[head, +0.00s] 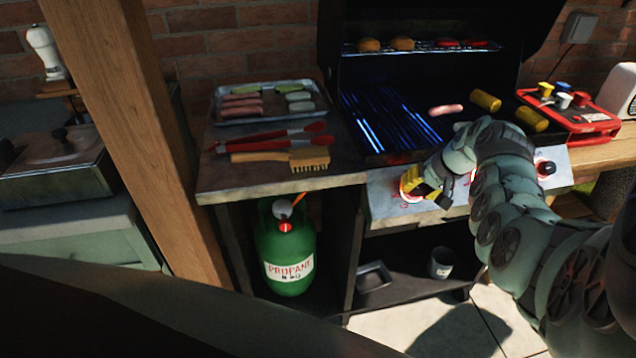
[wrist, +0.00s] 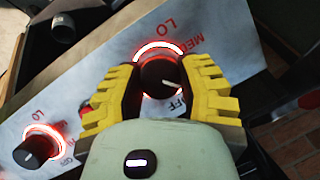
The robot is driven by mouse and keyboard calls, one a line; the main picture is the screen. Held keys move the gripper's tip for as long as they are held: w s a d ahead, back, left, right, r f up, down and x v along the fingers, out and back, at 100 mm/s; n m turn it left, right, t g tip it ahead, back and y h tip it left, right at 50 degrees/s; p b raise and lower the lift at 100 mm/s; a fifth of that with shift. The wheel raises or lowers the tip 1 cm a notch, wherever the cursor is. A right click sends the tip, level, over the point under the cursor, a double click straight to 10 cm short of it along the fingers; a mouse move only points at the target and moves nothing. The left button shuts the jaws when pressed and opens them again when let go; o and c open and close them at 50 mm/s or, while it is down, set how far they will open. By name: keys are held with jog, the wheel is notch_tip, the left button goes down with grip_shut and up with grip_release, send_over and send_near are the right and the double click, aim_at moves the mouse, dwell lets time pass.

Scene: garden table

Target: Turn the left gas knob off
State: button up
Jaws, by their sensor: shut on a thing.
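The left gas knob (wrist: 160,76) is black and round with a white pointer line. In the wrist view it sits between the two yellow fingers of my gripper (wrist: 160,85), which is shut on it. The pointer slants right and slightly down, toward the side where MED and a partly covered OFF are printed. LO is printed above the knob, and the ring around it glows red-white. In the head view my gripper (head: 419,184) is at the left part of the grill's front panel (head: 384,205) and hides most of this knob.
The right knob (head: 545,168), also with a glowing ring, shows in the wrist view (wrist: 36,149). Blue flames burn under the grill's left grate (head: 385,122). A sausage and corn lie farther right. A green propane bottle (head: 286,250) stands below the side shelf (head: 215,187).

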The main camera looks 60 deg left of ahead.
jog(key=m+y, duration=0.1)
jog(key=m, duration=0.2)
jog(key=shift+d+f+g, duration=0.1)
jog(key=shift+f+g, duration=0.05)
jog(key=shift+g, duration=0.25)
jog(key=shift+m+y, duration=0.7)
jog(key=shift+m, duration=1)
jog(key=o, duration=1.2)
jog(key=shift+r, duration=0.2)
jog(key=v, duration=1.1)
jog(key=shift+w+d, duration=0.2)
jog(key=shift+d, duration=0.2)
jog(key=shift+r, duration=0.1)
